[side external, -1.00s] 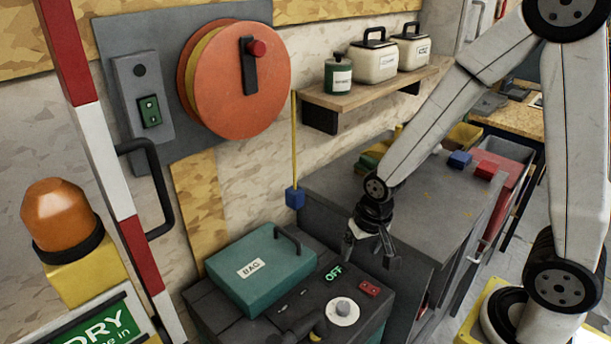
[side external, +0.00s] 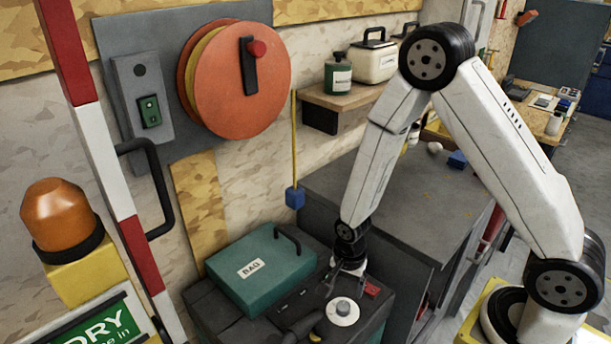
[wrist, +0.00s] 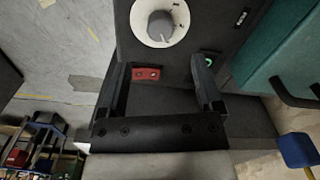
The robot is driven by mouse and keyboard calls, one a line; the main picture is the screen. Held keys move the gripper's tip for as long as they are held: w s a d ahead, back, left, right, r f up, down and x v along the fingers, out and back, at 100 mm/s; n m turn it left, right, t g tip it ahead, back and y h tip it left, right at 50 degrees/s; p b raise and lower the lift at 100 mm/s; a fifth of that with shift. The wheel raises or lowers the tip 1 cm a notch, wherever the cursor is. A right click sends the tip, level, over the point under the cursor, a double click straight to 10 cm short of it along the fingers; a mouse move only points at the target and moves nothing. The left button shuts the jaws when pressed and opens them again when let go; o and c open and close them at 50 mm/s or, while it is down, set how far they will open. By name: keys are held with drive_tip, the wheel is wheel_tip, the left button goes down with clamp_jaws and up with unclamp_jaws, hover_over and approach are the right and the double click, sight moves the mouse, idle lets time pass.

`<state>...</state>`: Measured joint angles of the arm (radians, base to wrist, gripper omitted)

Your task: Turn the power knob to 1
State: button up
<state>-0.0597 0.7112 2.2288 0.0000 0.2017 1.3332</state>
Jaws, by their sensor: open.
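The power knob (side external: 342,307) is a grey knob on a round white dial, on top of the dark machine. In the wrist view the knob (wrist: 161,25) lies ahead of my fingers, near the top of the picture, with small marks on its dial. My gripper (side external: 347,276) is just behind the knob and above the panel, apart from the knob. In the wrist view my gripper (wrist: 158,78) is open and empty, its fingers on either side of the red switch (wrist: 146,74). A green lit display (wrist: 208,62) is partly hidden by the right finger.
A teal lid marked BAG (side external: 265,268) with a black handle lies left of the panel. A black hose (side external: 304,326) sits left of the knob. A grey cabinet (side external: 400,205) stands to the right.

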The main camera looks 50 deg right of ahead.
sight(343, 305)
drive_tip(key=shift+f, duration=0.1)
drive_tip(key=shift+f, duration=3.8)
drive_tip(key=shift+c, duration=0.2)
clamp_jaws()
